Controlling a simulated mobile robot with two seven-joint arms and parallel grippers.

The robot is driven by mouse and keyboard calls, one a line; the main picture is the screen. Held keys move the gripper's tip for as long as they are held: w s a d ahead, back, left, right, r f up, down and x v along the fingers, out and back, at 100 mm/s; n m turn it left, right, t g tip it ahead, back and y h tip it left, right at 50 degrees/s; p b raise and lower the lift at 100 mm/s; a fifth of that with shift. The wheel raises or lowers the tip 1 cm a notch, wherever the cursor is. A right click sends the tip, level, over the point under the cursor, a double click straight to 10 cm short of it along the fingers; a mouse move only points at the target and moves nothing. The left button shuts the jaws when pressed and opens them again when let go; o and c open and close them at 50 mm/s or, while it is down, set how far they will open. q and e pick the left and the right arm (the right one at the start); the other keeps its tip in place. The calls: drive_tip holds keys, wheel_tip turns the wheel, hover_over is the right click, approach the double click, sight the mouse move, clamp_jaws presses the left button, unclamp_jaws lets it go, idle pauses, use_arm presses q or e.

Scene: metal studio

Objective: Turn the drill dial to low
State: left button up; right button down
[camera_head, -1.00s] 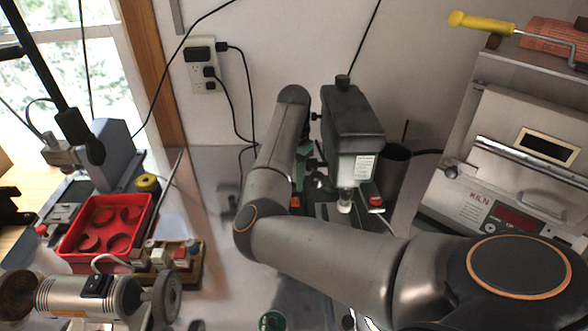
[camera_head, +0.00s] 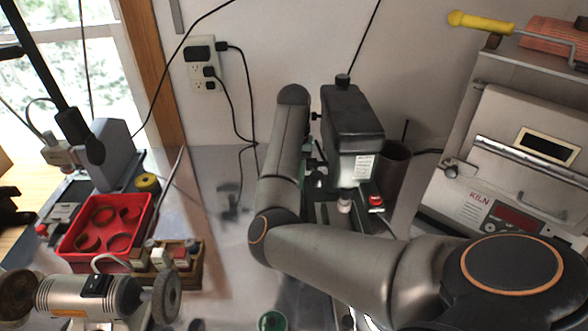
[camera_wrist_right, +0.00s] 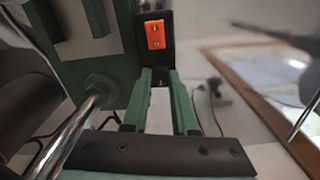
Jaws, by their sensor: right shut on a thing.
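The drill press (camera_head: 352,120) stands against the back wall in the head view, with a dark upper housing and a pale chuck (camera_head: 344,205). My right arm reaches along its left side and hides my right gripper in that view. In the right wrist view, the two green fingers of my right gripper (camera_wrist_right: 160,76) close at their tips on a small dark part, which seems to be the drill dial (camera_wrist_right: 159,84). It sits on a black panel below an orange switch (camera_wrist_right: 155,34). The dial is mostly hidden, so its setting cannot be read. My left gripper is out of view.
A kiln (camera_head: 510,160) stands right of the drill press, with a dark cup (camera_head: 394,170) between them. At left are a red tray (camera_head: 78,250), a wooden rack (camera_head: 190,272) and a bench grinder (camera_head: 95,295). A metal rod (camera_wrist_right: 75,130) is close left of the gripper.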

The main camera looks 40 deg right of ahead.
drive_tip(key=c, duration=1)
unclamp_jaws()
drive_tip(key=shift+r, duration=0.1)
wheel_tip(320, 180, up, 12)
drive_tip(key=shift+r, duration=0.2)
drive_tip(key=shift+o, duration=0.3)
